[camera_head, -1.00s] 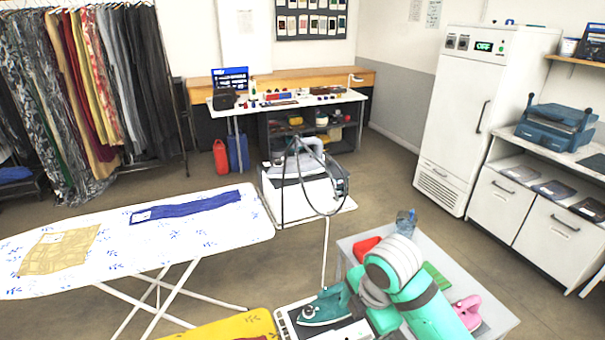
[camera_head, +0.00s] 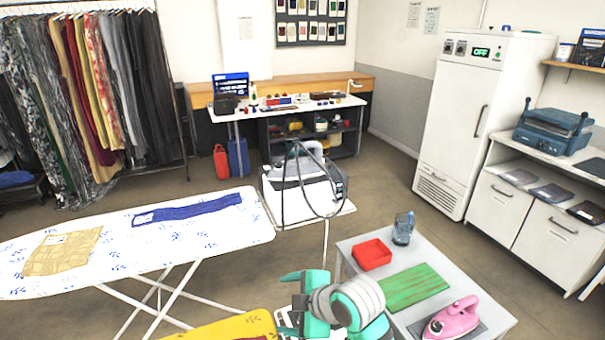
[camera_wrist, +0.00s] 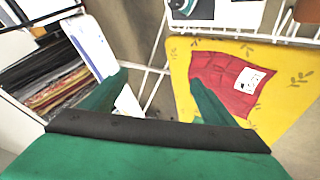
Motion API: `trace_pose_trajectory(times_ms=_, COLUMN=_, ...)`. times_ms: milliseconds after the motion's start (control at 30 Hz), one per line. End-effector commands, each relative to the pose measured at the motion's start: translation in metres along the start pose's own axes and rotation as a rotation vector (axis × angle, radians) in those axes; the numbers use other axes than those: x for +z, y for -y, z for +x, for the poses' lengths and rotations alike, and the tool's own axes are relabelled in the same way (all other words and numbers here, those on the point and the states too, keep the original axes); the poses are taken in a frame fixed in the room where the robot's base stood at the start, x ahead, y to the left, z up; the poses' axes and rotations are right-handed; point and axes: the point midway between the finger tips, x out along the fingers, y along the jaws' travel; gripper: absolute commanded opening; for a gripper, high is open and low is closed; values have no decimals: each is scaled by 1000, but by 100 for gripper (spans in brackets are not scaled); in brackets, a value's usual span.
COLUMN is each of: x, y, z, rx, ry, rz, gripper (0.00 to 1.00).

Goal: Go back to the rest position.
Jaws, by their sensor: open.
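My gripper (camera_wrist: 160,95) is open and empty in the wrist view, its two green fingers spread wide apart. It hangs above a gap beside a yellow ironing board (camera_wrist: 268,62). A red cloth (camera_wrist: 228,80) with a white label lies on that board, behind the right finger. In the head view my teal and grey arm is folded low at the bottom middle, in front of the small grey table (camera_head: 352,250). The fingertips are hard to make out there.
A red tray (camera_head: 372,254), a blue jug (camera_head: 402,229), a green striped mat (camera_head: 413,287) and a pink iron (camera_head: 452,318) are on the grey table. A white ironing board (camera_head: 110,245) is at left. Open floor (camera_head: 385,190) lies behind the table.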

Motion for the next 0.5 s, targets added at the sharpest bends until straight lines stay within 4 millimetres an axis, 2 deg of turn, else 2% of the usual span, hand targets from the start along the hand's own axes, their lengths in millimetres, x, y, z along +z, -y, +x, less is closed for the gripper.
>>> trace_pose_trajectory(times_ms=33, x=-16, y=-2, z=10, rx=45, ry=-51, rz=49, gripper=80)
trace_pose_trajectory(times_ms=200, x=-50, y=-13, z=29, rx=191, ry=-183, rz=228, gripper=80)
trace_pose_trajectory(times_ms=333, x=-68, y=-16, z=40, rx=288, ry=-269, rz=374, gripper=80)
trace_pose_trajectory(times_ms=500, x=-79, y=-10, z=49, rx=399, ry=-358, rz=572, gripper=80)
